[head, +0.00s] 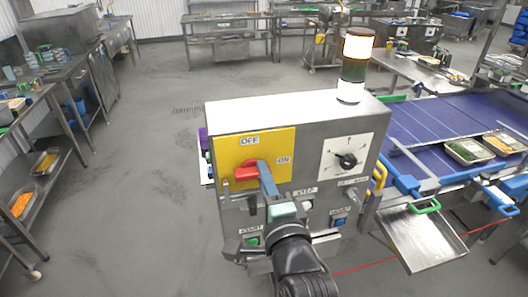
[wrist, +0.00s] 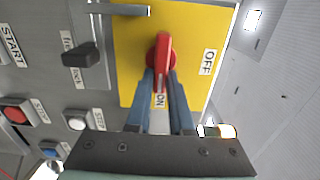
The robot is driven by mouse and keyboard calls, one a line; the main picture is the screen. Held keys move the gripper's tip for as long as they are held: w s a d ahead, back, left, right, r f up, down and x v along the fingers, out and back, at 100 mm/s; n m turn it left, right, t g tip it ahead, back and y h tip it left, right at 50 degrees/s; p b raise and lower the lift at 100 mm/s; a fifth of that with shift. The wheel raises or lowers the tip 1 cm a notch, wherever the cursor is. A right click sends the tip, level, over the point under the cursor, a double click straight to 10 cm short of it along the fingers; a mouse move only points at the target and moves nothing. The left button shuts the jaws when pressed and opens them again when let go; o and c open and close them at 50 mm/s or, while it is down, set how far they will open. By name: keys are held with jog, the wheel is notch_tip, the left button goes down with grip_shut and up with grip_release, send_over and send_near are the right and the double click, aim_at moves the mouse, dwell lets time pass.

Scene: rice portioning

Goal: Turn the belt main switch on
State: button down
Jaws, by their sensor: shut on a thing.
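The main switch is a red rotary handle (head: 245,173) on a yellow plate (head: 228,150) on the front of a grey control cabinet. The plate carries an OFF label (head: 249,141) at the top and an ON label (head: 284,160) at the right. My gripper (head: 265,170) is at the plate with its blue fingers on the handle. In the wrist view, the handle (wrist: 163,48) lies between both fingers (wrist: 161,80), and its gripped end points toward the ON label (wrist: 160,101). The fingers partly hide the handle in the head view.
A selector knob (head: 346,161) sits right of the plate, and push buttons lie below. A signal tower (head: 352,70) stands on the cabinet. A purple conveyor (head: 420,122) with food trays and a steel chute (head: 425,240) are at the right.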

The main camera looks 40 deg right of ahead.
jog(key=c, duration=0.8)
grip_release()
jog(key=shift+s, duration=0.1)
jog(key=b+v, duration=0.2)
jog(key=v, duration=1)
jog(key=shift+s+a+b, duration=0.2)
jog(key=shift+s+b, duration=0.2)
jog(key=shift+w, duration=0.1)
